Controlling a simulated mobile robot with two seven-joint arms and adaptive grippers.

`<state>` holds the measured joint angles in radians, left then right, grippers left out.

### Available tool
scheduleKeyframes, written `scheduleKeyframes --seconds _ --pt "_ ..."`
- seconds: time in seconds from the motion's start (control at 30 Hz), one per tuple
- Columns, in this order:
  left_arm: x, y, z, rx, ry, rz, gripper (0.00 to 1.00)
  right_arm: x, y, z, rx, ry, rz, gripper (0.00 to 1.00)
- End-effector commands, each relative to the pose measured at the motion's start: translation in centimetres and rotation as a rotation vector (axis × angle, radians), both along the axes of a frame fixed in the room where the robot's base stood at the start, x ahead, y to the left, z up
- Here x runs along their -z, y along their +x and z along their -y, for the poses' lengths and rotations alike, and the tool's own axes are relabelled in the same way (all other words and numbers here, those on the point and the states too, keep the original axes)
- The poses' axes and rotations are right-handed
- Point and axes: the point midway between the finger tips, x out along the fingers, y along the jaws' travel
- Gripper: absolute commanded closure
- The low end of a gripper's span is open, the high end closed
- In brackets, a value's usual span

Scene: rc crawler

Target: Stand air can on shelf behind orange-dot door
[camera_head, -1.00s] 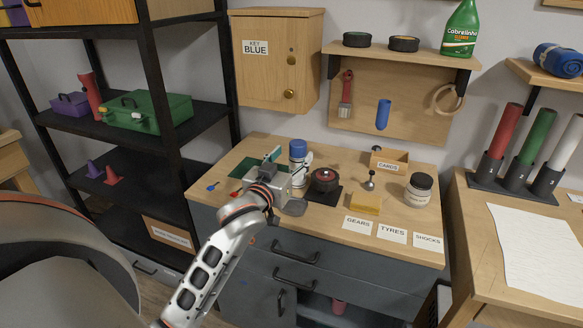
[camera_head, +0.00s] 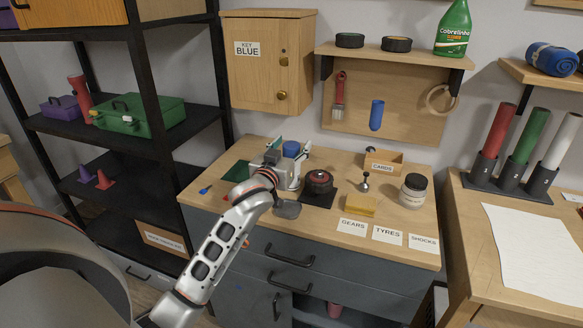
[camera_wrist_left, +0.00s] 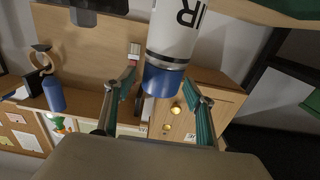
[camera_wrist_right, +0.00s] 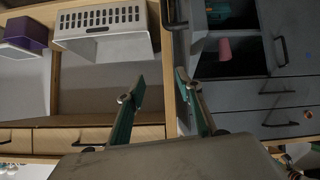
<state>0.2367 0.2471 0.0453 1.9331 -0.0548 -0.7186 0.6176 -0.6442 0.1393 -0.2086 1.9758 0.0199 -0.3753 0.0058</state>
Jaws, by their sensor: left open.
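The air can is white with a blue cap (camera_head: 291,149) and stands upright on the bench at the back left. It also shows in the left wrist view (camera_wrist_left: 175,38), seen upside down with large dark letters. My left gripper (camera_head: 289,158) is open, its fingers on either side of the can near the cap; in the left wrist view I see gaps beside the cap. My right gripper (camera_wrist_right: 160,82) is open and empty, facing the cabinet fronts.
The KEY BLUE cabinet (camera_head: 268,75) hangs above. Below is an open compartment with a pink cup (camera_wrist_right: 224,48).

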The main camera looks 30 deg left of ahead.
Motion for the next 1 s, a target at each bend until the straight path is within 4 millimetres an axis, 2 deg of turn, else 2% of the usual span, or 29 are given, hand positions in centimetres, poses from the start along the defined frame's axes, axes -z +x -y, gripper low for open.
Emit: scheduleKeyframes --seconds 0.03,0.2,0.23,0.53,0.67,0.87,1.0 --pt "0.0 0.0 0.0 0.000 0.000 0.000 0.51 0.0 0.0 0.0 0.000 0.000 0.001 0.64" --pt "0.0 0.0 0.0 0.000 -0.001 0.000 0.95 -0.1 0.0 0.0 0.000 0.000 0.001 0.64" --pt "0.0 0.0 0.0 0.000 -0.001 0.000 1.00 0.0 0.0 0.0 0.000 0.001 0.002 0.64" --pt "-0.2 0.0 0.0 0.000 -0.001 0.001 1.00 -0.1 0.1 0.0 0.000 0.002 0.003 0.64" --pt "-1.0 0.0 0.0 0.000 -0.002 0.005 1.00 -0.4 0.2 0.0 0.001 0.003 0.006 0.64" --pt "-3.6 0.0 0.0 0.000 0.000 0.007 1.00 -1.2 0.3 -0.2 0.002 0.010 0.011 0.64" --pt "-6.3 0.0 0.0 0.000 -0.001 0.009 1.00 -1.8 0.3 -0.2 0.001 0.012 0.009 0.64"
